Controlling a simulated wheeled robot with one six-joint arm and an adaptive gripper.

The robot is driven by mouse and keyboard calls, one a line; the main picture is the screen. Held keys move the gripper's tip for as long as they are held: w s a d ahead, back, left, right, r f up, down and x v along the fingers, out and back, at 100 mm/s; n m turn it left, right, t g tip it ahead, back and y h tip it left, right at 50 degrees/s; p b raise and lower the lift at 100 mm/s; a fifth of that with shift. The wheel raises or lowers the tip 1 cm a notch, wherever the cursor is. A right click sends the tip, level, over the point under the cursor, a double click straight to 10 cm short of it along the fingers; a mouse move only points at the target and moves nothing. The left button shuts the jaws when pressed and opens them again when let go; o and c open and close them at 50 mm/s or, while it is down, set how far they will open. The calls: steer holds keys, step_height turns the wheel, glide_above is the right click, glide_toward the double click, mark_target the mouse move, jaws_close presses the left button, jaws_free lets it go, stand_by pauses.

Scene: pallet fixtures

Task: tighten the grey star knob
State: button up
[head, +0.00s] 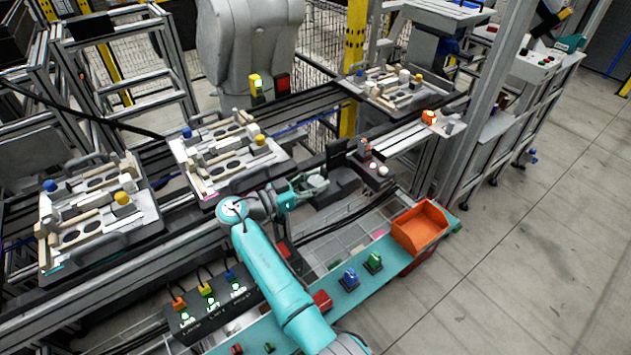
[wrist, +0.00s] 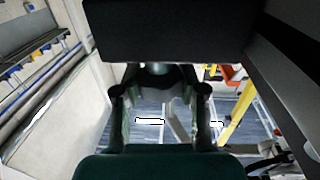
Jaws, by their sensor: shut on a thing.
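The grey star knob (wrist: 158,82) shows dark and partly hidden in the wrist view, just under a black block (wrist: 170,30). My gripper (wrist: 161,95) has one finger on each side of the knob and is shut on it. In the head view my gripper (head: 314,185) reaches right to the black fixture (head: 342,178) beside the rail. The knob cannot be made out there, and its tightness cannot be told.
Pallets (head: 228,155) with pale blocks and blue and yellow knobs stand along the conveyor. An orange bin (head: 419,228) is at the right end of the teal-edged bench. A labelled switch box (head: 212,308) is at front left. Open floor lies to the right.

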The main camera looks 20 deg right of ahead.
steer(key=o, duration=1.2)
steer(key=shift+c, duration=0.2)
steer(key=v, duration=1.2)
